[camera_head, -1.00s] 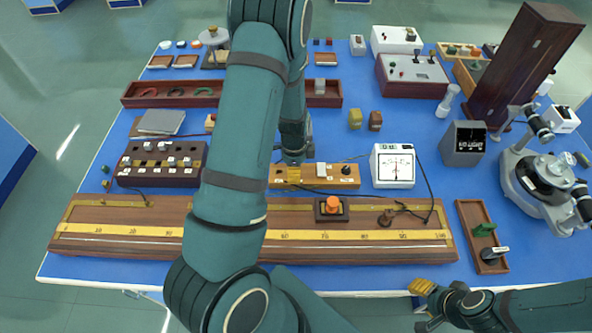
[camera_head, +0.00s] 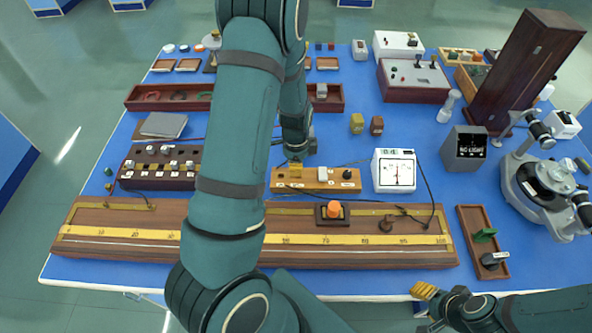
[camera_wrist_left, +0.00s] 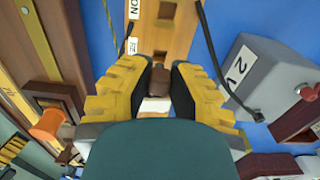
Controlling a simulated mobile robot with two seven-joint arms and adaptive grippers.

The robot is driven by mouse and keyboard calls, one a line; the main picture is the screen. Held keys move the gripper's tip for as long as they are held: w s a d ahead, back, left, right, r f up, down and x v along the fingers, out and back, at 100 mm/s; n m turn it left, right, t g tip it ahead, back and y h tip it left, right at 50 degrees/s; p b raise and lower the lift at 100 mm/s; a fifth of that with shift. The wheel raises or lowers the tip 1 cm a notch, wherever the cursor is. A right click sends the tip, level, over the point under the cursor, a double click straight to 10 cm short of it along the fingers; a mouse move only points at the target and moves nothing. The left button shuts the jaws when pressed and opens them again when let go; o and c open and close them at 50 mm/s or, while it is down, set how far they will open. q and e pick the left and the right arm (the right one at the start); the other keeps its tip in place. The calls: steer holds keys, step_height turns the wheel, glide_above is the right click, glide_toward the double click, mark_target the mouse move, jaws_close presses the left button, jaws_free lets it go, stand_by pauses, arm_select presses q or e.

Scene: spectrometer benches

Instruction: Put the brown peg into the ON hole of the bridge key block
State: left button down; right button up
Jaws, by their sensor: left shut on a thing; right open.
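The bridge key block (camera_head: 313,188) is a long light-wood block behind the metre bench. It carries a white piece (camera_head: 322,174) and a black knob (camera_head: 347,174). In the left wrist view, the wooden block (camera_wrist_left: 176,33) has an ON label (camera_wrist_left: 134,9) beside a square hole near the top edge. My left gripper (camera_head: 295,168) is over the block's left part. Its yellow fingers are shut on the brown peg (camera_wrist_left: 158,80). I cannot tell whether the peg's lower end is in a hole. My right gripper (camera_head: 424,290) is open and empty at the table's front edge.
The metre bench (camera_head: 110,217) with an orange knob (camera_head: 335,209) lies in front of the block. A white meter (camera_head: 394,171) stands to its right. A grey box (camera_wrist_left: 252,75) is beside the block in the left wrist view. Thin dark cables run nearby.

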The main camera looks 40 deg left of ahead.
arm_select(q)
step_height(320, 180, up, 6)
steer(key=shift+r+p, duration=0.15)
steer(key=shift+p, duration=0.3)
steer(key=shift+r+p, duration=1.05)
steer(key=shift+r, duration=0.4)
arm_select(e)
step_height(320, 180, up, 3)
steer(key=shift+r, duration=0.2)
arm_select(q)
steer(key=shift+f, duration=0.1)
